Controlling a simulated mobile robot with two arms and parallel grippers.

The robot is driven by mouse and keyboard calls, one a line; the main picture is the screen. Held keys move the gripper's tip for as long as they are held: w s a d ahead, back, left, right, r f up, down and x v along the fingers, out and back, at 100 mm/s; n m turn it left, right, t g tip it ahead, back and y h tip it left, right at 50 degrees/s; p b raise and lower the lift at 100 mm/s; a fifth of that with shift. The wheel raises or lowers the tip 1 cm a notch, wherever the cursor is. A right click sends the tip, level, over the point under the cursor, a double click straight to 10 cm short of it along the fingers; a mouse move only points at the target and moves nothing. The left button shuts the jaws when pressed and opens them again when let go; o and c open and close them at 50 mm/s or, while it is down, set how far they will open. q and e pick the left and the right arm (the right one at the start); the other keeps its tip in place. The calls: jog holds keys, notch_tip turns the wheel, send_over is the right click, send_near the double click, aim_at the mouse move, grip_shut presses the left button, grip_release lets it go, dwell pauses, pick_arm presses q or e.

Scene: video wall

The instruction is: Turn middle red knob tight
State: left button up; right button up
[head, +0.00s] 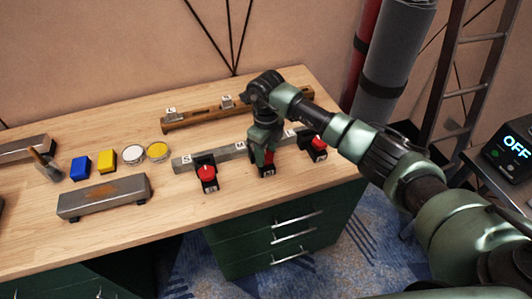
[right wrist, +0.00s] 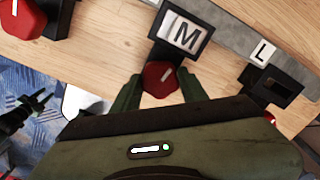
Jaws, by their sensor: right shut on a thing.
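Three red knobs on black mounts stand in a row along a grey metal bar (head: 222,157) on the wooden table. The left knob (head: 207,172) and the right knob (head: 318,143) are free. The middle red knob (right wrist: 160,78), beside the label M (right wrist: 186,37), shows a white line mark on its face. My right gripper (right wrist: 160,90) is shut on the middle knob, one finger on each side of it. In the head view the gripper (head: 266,150) comes down from above and partly hides that knob. My left gripper is not in the head view.
A wooden rail (head: 200,117) lies behind the bar. To the left are a grey block (head: 104,197), a blue block (head: 81,168), a yellow block (head: 107,161), two round tins and a brush (head: 46,165). Green drawers (head: 275,240) are below. A screen (head: 516,145) reads OFF.

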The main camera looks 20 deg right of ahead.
jog(key=m, duration=0.4)
jog(key=shift+m+b, duration=0.3)
jog(key=shift+b, duration=0.1)
jog(key=m, duration=0.4)
jog(key=shift+m, duration=0.3)
jog(key=m, duration=0.4)
jog(key=shift+r, duration=0.1)
jog(key=shift+m, duration=2.5)
jog(key=o, duration=1.3)
jog(key=shift+o, duration=0.2)
jog(key=shift+r, duration=0.1)
